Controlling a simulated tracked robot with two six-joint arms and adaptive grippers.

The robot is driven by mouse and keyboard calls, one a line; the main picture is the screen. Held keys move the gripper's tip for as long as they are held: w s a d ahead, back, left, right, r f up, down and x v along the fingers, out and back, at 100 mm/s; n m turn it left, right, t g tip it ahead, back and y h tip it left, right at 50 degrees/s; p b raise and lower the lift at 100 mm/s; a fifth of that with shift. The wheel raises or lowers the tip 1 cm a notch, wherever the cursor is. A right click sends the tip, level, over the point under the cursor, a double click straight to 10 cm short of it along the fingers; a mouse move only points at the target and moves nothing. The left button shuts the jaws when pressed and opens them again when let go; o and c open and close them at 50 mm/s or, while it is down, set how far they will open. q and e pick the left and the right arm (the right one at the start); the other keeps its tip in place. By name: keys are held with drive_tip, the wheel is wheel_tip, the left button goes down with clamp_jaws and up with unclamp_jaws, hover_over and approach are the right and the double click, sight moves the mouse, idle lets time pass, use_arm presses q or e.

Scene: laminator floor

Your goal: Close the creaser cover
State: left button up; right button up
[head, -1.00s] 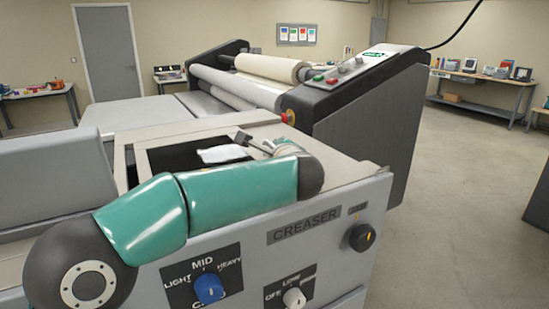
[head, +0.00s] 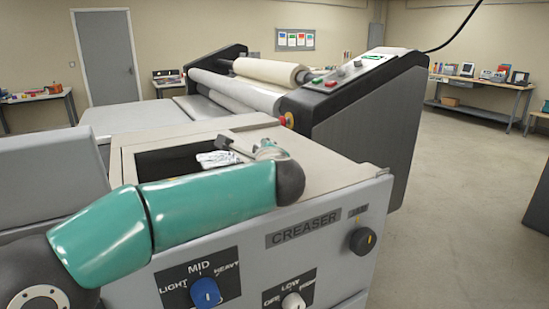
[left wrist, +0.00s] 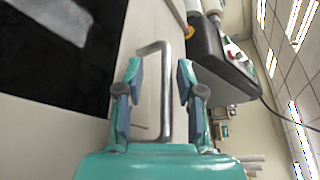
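The grey creaser (head: 325,255) has a dark opening (head: 165,160) in its top with a crumpled whitish sheet in it (head: 218,158). A light panel (left wrist: 140,75) beside the opening bears a bent metal handle (left wrist: 166,90) in the left wrist view; I take it for the cover, and the opening beside it is uncovered. My left gripper (left wrist: 157,75) is open, its fingers on either side of the handle, with no clear contact. In the head view the left gripper (head: 236,144) is small and partly hidden behind its own wrist. My right gripper is not in view.
The creaser front has a blue knob (head: 206,292), a white knob (head: 293,302) and a dark knob (head: 362,240). The laminator (head: 355,115) with its rollers stands close behind. A grey raised housing (head: 50,180) is at left. Open floor lies at right.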

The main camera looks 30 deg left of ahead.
use_arm(q)
drive_tip(key=shift+d, duration=0.1)
drive_tip(key=v, duration=1.2)
